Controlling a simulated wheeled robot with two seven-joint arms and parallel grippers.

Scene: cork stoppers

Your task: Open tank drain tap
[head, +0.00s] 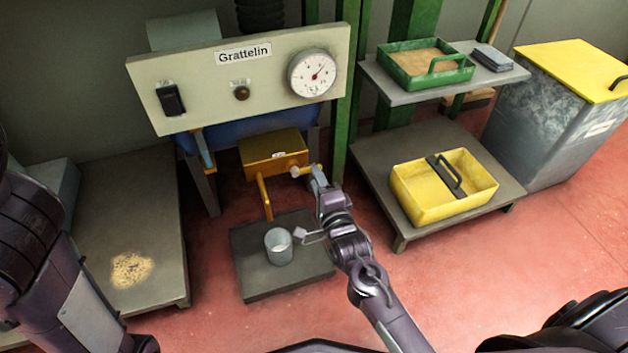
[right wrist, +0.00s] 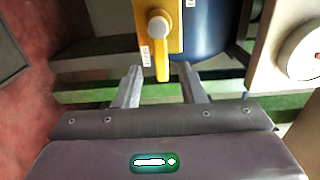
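The tank's yellow drain block (head: 272,152) sits under the Grattelin panel, with a yellow pipe (head: 265,197) hanging from its front. My right gripper (head: 318,172) is just right of the handle.
A grey cup (head: 278,249) stands on a low dark platform (head: 250,288) below the pipe. The panel (head: 200,82) overhangs the block. A green post (head: 340,125) and a shelf with a yellow tray (head: 420,212) stand right. Red floor is open in front.

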